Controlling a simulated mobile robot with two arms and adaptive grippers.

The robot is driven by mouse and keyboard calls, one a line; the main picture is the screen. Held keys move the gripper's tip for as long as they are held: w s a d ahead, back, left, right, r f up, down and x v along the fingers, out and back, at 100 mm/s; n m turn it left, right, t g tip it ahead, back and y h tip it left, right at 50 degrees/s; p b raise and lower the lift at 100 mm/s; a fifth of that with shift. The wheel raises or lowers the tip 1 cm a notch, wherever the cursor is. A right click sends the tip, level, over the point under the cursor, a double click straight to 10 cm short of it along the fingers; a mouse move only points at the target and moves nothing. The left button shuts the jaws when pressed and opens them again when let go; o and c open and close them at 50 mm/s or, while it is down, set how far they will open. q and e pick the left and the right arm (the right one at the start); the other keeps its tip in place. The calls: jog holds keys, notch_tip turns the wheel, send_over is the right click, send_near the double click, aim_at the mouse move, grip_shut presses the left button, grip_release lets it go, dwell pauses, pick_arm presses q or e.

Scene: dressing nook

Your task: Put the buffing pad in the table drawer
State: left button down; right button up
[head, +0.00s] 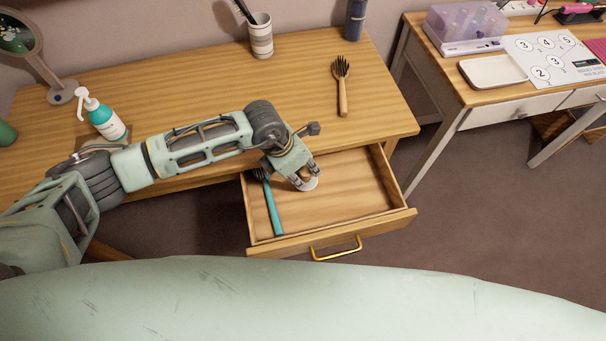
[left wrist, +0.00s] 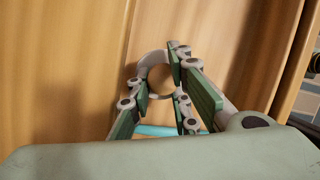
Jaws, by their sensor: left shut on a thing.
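The table drawer (head: 355,190) is pulled open at the front of the wooden table. My left gripper (head: 302,180) reaches over its left half, pointing down. It is shut on the buffing pad (head: 312,185), a small round thing with a pale rim that shows below the fingers. In the left wrist view, the pad (left wrist: 146,63) sits between the fingertips (left wrist: 160,80), with a brown middle inside its pale rim. The fingers hide part of it. I cannot tell whether it touches the drawer floor. My right gripper is not in view.
A teal-handled brush (head: 272,208) lies along the drawer's left side, close to the gripper. The drawer's right half is clear. On the table (head: 200,85) are a wooden-handled brush (head: 342,90), a pump bottle (head: 102,118), a cup (head: 260,38) and a mirror (head: 40,55).

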aim_at(303, 178)
pick_arm(q)
notch_tip(303, 178, down, 4)
jog(key=shift+r, duration=0.25)
jog(key=shift+f, duration=0.25)
jog(key=shift+f, duration=0.15)
jog(key=c, duration=1.9)
grip_release()
jog(key=shift+o, duration=0.2)
jog(key=shift+r+p, duration=0.35)
jog(key=b+v, duration=0.1)
jog(key=v, duration=1)
jog(key=shift+a+r+b, duration=0.15)
jog(key=shift+r+b, duration=0.15)
jog(key=shift+r, duration=0.05)
